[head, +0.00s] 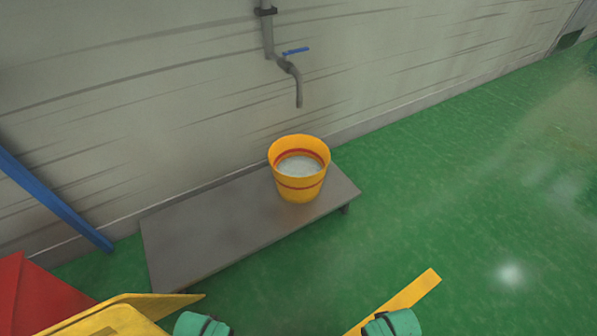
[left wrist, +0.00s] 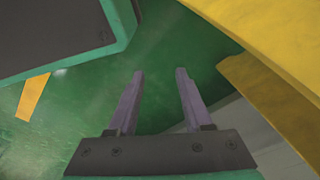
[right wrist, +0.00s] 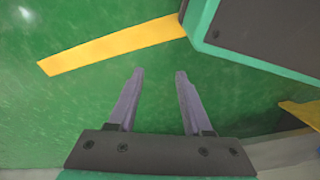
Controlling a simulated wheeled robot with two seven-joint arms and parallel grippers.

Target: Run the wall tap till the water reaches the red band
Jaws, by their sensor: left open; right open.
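The yellow bucket (head: 299,188) stands upright on a low grey platform, below the wall tap's spout (head: 298,92). Pale water (head: 299,166) shows inside it, its surface a little below the red band (head: 299,153) on the inner wall. The tap's blue lever (head: 295,51) points to the right, roughly across the pipe. No stream shows between spout and bucket. My left gripper (left wrist: 160,72) is open and empty over green floor. My right gripper (right wrist: 160,72) is also open and empty over the floor. Both are well away from tap and bucket.
The grey platform (head: 215,222) runs along the wall. A blue bar (head: 55,198) leans at the left. Red and yellow objects (head: 30,298) stand at the bottom left. A yellow floor stripe (head: 405,298) lies in front. The green floor (head: 470,200) at the right is clear.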

